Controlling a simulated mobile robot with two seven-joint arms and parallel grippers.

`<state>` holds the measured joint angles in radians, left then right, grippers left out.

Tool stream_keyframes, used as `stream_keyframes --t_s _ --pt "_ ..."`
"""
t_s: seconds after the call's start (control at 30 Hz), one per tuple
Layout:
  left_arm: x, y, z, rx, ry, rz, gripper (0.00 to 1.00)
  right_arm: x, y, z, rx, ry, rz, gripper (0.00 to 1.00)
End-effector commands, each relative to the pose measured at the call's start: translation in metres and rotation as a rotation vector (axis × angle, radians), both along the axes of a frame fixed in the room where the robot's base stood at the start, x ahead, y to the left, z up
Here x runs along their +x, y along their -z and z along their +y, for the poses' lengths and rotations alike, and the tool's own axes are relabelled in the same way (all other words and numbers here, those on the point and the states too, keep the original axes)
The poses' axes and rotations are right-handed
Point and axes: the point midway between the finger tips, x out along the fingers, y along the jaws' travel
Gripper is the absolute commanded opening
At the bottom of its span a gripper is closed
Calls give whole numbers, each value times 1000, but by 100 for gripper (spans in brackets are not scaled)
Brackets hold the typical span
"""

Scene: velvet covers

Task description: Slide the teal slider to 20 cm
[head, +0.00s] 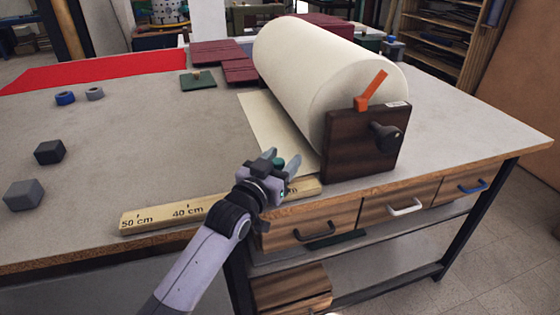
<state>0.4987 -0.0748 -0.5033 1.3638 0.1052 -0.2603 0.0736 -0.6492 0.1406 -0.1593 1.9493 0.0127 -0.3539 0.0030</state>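The wooden ruler (160,216) lies along the table's front edge. Its 50 cm and 40 cm marks show at the left. My gripper hides the marks further right, except the end of one label. A small teal part (279,162), which looks like the slider's knob, shows between the fingers of my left gripper (282,160). The fingers stand apart around it, with a gap on its right side. The slider's base and exact reading are hidden. My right gripper is not in view.
A big cream roll (310,75) on a dark wooden stand (360,145) stands just beyond the ruler's right end. Drawers (318,225) with handles sit under the table edge. Grey and black blocks (49,152) lie at the left; the table's middle left is clear.

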Motion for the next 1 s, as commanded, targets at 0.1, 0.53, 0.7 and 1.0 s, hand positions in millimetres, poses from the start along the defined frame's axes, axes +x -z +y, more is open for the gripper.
stream_keyframes --t_s 0.1,0.53,0.7,1.0 --pt "0 1 1 1 -2 3 53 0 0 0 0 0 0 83" --pt "-34 2 20 2 -1 2 53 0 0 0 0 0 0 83" --pt "-51 2 29 1 0 2 53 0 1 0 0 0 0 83" --pt "-62 0 34 1 0 0 53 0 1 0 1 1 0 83"
